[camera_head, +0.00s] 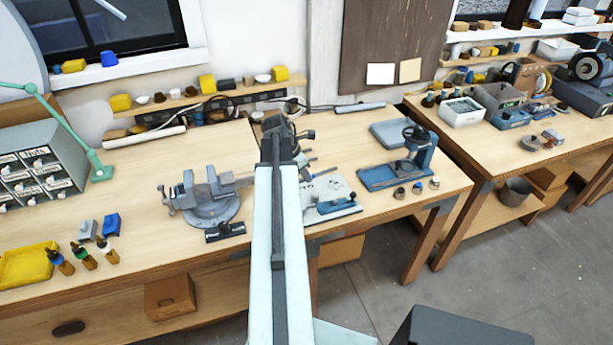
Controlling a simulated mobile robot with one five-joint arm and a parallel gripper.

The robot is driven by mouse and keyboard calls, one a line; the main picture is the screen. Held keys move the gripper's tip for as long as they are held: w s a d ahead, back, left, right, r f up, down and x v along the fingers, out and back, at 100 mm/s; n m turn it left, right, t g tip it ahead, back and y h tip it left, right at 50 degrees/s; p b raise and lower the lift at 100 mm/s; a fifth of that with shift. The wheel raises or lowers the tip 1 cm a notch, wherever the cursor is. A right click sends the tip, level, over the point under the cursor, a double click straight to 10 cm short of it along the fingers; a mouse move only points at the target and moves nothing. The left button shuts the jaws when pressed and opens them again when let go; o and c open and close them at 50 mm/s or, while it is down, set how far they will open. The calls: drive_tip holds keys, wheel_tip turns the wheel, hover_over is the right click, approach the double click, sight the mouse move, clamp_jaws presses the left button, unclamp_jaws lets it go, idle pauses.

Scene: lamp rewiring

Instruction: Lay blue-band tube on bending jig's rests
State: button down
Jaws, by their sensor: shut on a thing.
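My arm reaches up the middle of the view, with my gripper (284,130) at its dark far end over the back of the left bench.
A grey vise (208,201) stands left of my arm. A blue press (404,168) stands right of the plate, with several small round parts in front. A yellow tray (28,264), small bottles and a drawer cabinet (40,170) are at the left.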

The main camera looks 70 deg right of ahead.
wheel_tip(320, 180, up, 2)
drive_tip(key=m+p, duration=0.1)
drive_tip(key=m, duration=0.1)
hover_over(310, 205)
drive_tip(key=a, duration=0.1)
drive_tip(key=shift+w+f+g, duration=0.1)
drive_tip(key=shift+w+g, duration=0.2)
drive_tip(key=shift+w, duration=0.2)
wheel_tip(310, 205, down, 9)
drive_tip(key=b, duration=0.9)
drive_tip(key=shift+f+b, duration=0.15)
drive_tip(key=shift+b, duration=0.15)
drive_tip(key=shift+f+b, duration=0.25)
drive_tip(key=shift+b, duration=0.05)
drive_tip(key=c, duration=1.3)
unclamp_jaws()
drive_tip(key=shift+c, duration=0.2)
drive_tip(key=p+v, duration=0.7)
drive_tip(key=v, duration=0.1)
